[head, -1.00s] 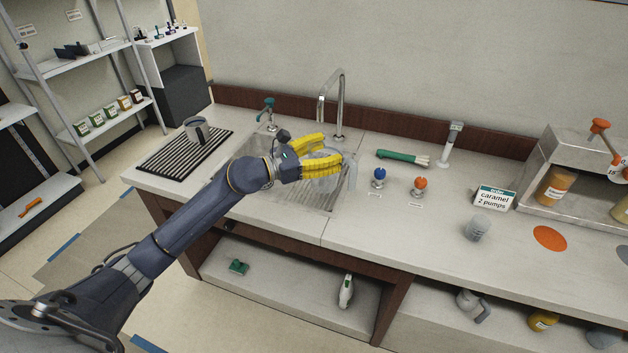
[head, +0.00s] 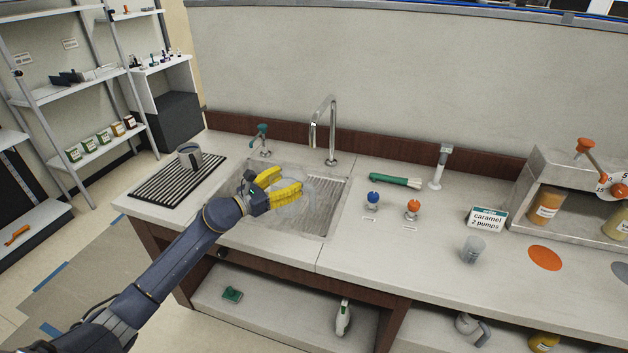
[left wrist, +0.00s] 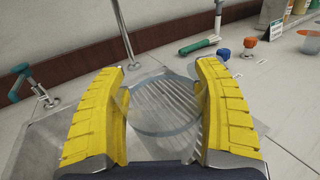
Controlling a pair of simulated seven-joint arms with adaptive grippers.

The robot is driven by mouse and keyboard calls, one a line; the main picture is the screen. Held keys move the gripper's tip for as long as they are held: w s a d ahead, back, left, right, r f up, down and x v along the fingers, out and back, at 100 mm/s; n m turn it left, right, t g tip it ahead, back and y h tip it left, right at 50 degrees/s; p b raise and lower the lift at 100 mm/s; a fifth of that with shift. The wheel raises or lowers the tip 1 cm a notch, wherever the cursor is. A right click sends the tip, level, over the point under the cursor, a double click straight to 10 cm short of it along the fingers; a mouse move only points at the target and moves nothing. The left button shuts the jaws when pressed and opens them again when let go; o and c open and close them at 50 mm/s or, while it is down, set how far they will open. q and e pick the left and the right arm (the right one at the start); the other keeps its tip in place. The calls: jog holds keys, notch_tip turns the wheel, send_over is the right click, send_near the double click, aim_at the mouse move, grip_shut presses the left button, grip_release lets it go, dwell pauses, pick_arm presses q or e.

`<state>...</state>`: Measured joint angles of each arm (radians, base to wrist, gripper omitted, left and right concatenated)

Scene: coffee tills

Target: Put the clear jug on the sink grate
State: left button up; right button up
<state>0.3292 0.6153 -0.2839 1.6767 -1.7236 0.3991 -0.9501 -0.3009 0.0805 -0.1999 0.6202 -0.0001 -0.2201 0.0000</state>
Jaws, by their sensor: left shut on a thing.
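The clear jug (head: 307,198) is between the yellow fingers of my left gripper (head: 290,181), over the sink basin. It is see-through and hard to make out in the head view. In the left wrist view the clear jug (left wrist: 165,128) shows as a round rim, with both fingers of my left gripper (left wrist: 165,90) on either side of it. The ribbed sink grate (head: 328,204) lies in the right part of the basin, and its bars show through the jug. I cannot tell if the jug touches the grate. My right gripper is not in view.
A tall faucet (head: 331,135) and a teal-handled tap (head: 262,139) stand behind the sink. A metal pitcher (head: 189,156) stands on the black drain mat (head: 168,188) at left. A blue knob (head: 373,197) and an orange knob (head: 413,206) stand right of the sink.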

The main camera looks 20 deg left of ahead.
pick_arm(q)
jog(key=w+d+f, duration=0.3)
jog(key=w+d, duration=0.2)
jog(key=w, duration=0.4)
jog(key=shift+w+d+f, duration=0.15)
jog(key=shift+d+f, duration=0.1)
jog(key=shift+d, duration=0.15)
jog(key=shift+f, duration=0.1)
jog(key=o, duration=1.6)
jog(key=v, duration=1.2)
